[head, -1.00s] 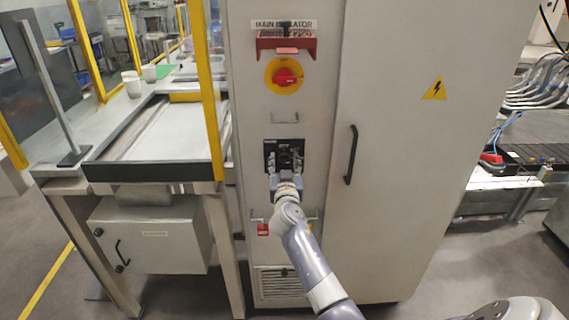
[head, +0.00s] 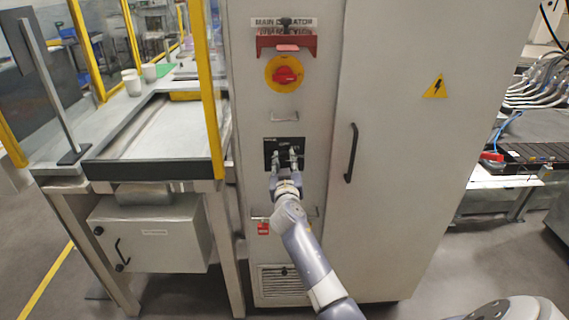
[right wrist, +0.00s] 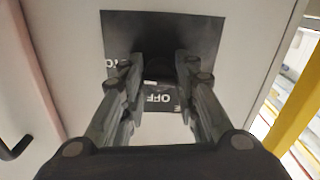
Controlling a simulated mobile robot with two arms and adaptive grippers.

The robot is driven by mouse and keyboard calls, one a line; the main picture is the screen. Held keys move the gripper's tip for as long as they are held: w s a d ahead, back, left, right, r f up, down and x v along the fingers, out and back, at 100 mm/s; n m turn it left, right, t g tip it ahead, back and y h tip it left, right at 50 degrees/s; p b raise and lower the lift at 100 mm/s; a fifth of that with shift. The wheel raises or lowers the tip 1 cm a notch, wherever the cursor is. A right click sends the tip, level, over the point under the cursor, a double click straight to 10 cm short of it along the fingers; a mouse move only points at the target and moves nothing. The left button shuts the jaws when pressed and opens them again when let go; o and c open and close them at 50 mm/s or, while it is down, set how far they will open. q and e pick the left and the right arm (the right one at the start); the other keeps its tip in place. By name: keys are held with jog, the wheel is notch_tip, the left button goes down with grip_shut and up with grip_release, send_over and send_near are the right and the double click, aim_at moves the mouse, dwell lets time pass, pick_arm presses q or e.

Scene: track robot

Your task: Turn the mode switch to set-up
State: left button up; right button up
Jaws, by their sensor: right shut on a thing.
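The mode switch is on a black plate (head: 270,146) on the front of the grey cabinet, below the main isolator. My right gripper (head: 284,160) is in front of this plate. In the right wrist view, my right gripper (right wrist: 160,85) is shut on the dark switch knob (right wrist: 160,66), one finger on each side. The black plate (right wrist: 120,28) shows behind it, with "OFF" lettering below the knob. The knob's pointing direction and the other labels are mostly hidden by the fingers. My left gripper is not in view.
The red and yellow main isolator (head: 285,74) is above the plate. A black door handle (head: 351,153) stands out to the right. A red tag (head: 263,229) hangs below left. A yellow-framed bench (head: 160,130) is at left.

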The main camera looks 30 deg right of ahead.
jog(key=n, duration=0.4)
jog(key=shift+b, duration=0.3)
jog(key=shift+n, duration=2.1)
jog(key=o, duration=1)
